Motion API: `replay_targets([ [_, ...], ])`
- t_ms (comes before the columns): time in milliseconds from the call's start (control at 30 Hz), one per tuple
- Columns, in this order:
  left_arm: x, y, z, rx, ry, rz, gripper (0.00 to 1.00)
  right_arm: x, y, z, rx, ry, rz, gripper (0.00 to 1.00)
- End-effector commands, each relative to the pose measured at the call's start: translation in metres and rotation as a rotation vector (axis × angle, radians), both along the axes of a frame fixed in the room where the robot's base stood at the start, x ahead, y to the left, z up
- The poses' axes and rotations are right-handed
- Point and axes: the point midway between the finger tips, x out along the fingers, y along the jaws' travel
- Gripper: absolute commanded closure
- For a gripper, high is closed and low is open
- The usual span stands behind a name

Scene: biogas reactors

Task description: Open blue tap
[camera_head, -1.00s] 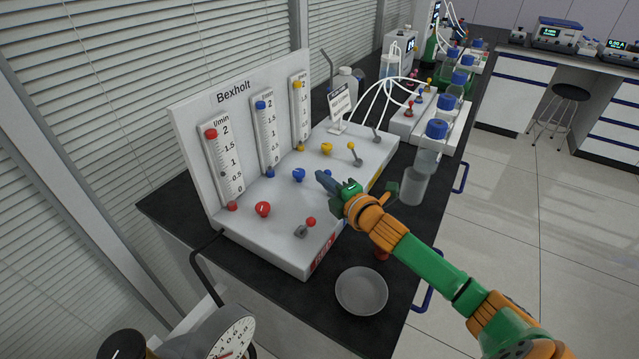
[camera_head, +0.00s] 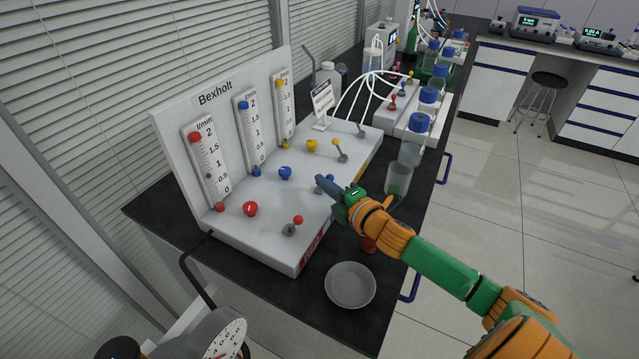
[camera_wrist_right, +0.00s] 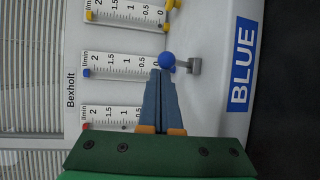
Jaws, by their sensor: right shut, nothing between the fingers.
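A blue knob (camera_head: 285,173) sits left of the gripper. My left gripper is not in view.
The red tap (camera_head: 293,226) and yellow tap (camera_head: 341,152) stand on either side along the same base. A grey dish (camera_head: 350,285) lies on the black bench in front. Blue-capped bottles (camera_head: 419,132) stand at the back right.

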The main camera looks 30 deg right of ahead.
Motion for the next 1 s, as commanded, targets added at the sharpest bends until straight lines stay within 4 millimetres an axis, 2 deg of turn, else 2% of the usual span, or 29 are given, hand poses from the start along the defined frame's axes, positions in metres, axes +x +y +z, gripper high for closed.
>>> replay_targets([
  [200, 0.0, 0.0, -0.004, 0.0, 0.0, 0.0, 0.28, -0.039, -0.002, 0.004, -0.001, 0.004, 0.002, 1.0],
  [333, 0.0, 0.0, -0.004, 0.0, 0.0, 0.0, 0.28, -0.052, -0.003, 0.007, 0.0, 0.003, 0.001, 1.0],
  [1000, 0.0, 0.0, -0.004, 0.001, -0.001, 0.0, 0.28, -0.056, -0.003, 0.009, -0.001, 0.001, 0.0, 1.0],
])
